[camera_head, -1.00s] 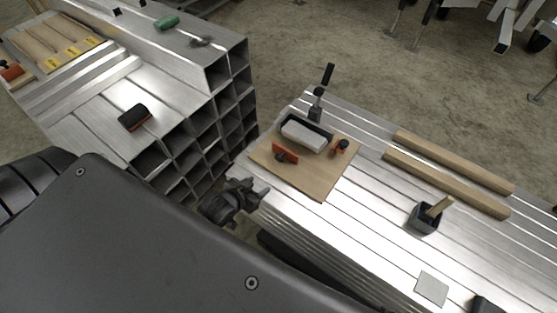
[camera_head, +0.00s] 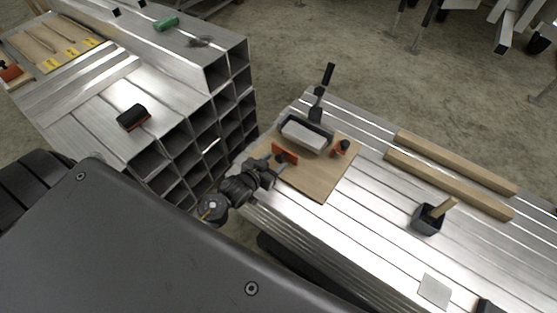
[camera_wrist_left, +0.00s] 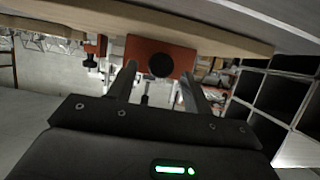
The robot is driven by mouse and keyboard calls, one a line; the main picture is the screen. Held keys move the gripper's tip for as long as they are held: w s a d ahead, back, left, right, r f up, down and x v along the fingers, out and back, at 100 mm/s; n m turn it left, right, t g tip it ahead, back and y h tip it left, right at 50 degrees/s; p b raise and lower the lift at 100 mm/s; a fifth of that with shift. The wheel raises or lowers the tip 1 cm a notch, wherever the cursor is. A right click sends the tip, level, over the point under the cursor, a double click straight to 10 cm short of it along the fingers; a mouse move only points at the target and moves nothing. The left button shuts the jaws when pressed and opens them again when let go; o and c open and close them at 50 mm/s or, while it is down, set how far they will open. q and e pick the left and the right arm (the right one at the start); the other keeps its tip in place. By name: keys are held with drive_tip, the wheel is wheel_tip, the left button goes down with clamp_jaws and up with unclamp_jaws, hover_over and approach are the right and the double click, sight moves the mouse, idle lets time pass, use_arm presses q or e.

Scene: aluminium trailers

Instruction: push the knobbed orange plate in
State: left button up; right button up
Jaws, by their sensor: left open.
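The knobbed orange plate (camera_head: 286,153) stands upright on a wooden board (camera_head: 318,184) on the right aluminium bench. In the left wrist view the orange plate (camera_wrist_left: 178,56) is straight ahead, its round black knob (camera_wrist_left: 160,64) facing me. My left gripper (camera_head: 271,168) is open at the near edge of the board, close to the plate on its knob side. In the wrist view its two fingers (camera_wrist_left: 160,80) stand either side of the knob; I cannot tell whether they touch the plate. My right gripper is out of view.
A black-framed tray with a grey block (camera_head: 304,134) stands behind the plate. A second small orange piece with a black knob (camera_head: 341,148) is to its right, and a black-handled clamp (camera_head: 320,95) behind. Two wooden bars (camera_head: 450,177) lie further right. Stacked square tubes (camera_head: 200,150) are on the left.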

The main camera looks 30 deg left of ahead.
sight(282, 157)
use_arm(q)
drive_tip(key=shift+x, duration=1.5)
